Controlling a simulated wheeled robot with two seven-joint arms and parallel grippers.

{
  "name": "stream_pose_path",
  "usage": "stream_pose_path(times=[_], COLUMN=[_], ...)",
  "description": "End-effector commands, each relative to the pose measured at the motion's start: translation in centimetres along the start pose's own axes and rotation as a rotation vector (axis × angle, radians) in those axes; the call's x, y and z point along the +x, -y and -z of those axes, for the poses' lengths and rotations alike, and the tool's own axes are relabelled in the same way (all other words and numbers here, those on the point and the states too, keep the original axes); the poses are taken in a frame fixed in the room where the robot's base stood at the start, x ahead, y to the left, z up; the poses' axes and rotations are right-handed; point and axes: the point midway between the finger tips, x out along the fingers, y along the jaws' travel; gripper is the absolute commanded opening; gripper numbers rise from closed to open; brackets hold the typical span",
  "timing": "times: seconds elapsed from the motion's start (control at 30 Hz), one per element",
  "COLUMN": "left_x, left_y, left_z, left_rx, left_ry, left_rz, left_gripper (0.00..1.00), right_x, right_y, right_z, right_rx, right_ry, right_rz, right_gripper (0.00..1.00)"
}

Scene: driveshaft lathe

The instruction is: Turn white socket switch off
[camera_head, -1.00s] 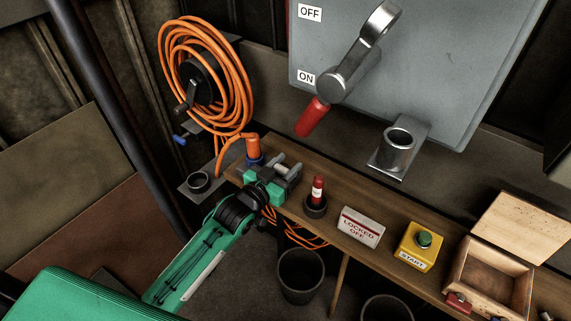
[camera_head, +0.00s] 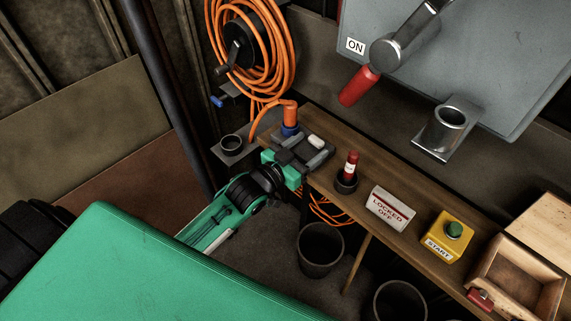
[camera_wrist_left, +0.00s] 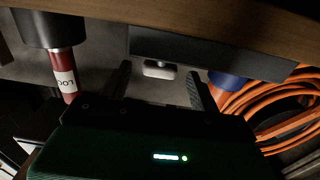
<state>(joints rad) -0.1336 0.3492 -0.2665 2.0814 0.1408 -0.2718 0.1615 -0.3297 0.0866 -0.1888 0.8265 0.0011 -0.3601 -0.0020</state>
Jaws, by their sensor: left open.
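The white socket switch (camera_head: 316,142) is a small pale rocker on a dark grey socket block at the left end of the wooden shelf. It also shows in the left wrist view (camera_wrist_left: 160,71), under the dark block (camera_wrist_left: 200,52). My left gripper (camera_head: 302,160) is at the block, in front of the switch, with its fingers partly hiding the block. In the left wrist view the left gripper (camera_wrist_left: 158,88) is open, its two dark fingers apart with the switch between them in the picture. I cannot tell whether it touches the switch. My right gripper is not in view.
An orange plug (camera_head: 290,115) stands beside the block, with an orange cable reel (camera_head: 250,50) behind. Right along the shelf (camera_head: 330,185) are a red padlock-like cylinder (camera_head: 351,165), a "LOCKED OFF" sign (camera_head: 389,208) and a yellow start button box (camera_head: 447,237). A red-handled lever (camera_head: 360,86) hangs above.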

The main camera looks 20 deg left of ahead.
Motion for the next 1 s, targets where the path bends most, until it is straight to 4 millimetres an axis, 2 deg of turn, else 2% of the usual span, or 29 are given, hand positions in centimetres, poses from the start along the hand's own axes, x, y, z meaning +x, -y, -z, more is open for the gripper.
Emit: stream_pose_path(times=[0.2, 0.43, 0.63, 1.0], left_x=[-4.2, -7.3, -8.4, -8.6], left_y=[0.0, 0.0, 0.0, 0.0], left_z=[-0.2, -0.1, 0.0, 0.0], left_rx=[0.0, 0.001, 0.0, 0.001], left_ry=[0.003, 0.001, 0.0, -0.001], left_rz=[0.0, 0.0, 0.0, 0.0], left_gripper=[0.63, 0.63, 0.63, 0.63], right_x=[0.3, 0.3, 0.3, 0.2], right_y=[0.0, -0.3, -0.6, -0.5], right_z=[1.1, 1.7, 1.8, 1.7], right_rx=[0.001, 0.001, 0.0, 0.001], right_ry=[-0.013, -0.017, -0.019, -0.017], right_rz=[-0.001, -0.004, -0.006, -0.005], right_gripper=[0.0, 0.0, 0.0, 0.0])
